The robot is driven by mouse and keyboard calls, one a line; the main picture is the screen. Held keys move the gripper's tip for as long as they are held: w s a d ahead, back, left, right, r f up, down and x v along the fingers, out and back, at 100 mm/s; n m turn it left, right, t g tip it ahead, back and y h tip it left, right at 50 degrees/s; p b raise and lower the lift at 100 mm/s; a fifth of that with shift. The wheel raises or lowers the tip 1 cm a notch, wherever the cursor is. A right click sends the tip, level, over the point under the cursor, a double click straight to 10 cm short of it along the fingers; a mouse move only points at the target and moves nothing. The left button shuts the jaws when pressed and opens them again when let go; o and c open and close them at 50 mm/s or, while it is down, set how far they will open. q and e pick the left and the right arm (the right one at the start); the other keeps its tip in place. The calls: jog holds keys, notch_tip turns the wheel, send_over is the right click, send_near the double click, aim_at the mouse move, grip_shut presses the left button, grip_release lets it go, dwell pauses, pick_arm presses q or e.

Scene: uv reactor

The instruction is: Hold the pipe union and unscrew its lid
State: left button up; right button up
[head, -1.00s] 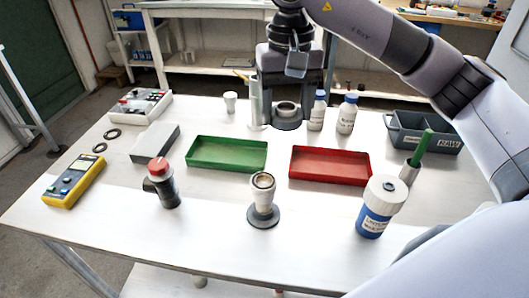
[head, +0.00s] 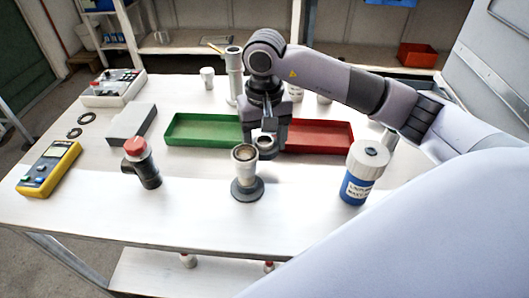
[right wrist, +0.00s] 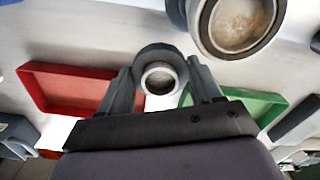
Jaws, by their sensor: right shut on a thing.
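A pale pipe fitting (head: 246,165) stands upright on a round grey base at the front middle of the table; it looks like the pipe union. Its round top is open with a brownish inside, seen close in the right wrist view (right wrist: 240,25). My right gripper (head: 264,140) is just behind it and is shut on a grey ring-shaped piece (right wrist: 158,78) with a pale inner rim, possibly the lid. The held ring and the fitting look apart. A dark elbow pipe (head: 149,176) with a red cap (head: 136,147) stands to the left. My left gripper is not in view.
A green tray (head: 190,143) and a red tray (head: 335,150) lie behind. A blue and white jar (head: 360,188) stands right, a yellow meter (head: 48,170) and a grey block (head: 128,124) left. A tall grey cylinder (head: 234,65) stands behind the green tray. The front edge is clear.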

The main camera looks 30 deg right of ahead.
aim_at(265, 165)
notch_tip(265, 165, down, 4)
jog(key=shift+f, duration=0.1)
jog(key=shift+f, duration=0.2)
jog(key=o, duration=1.2)
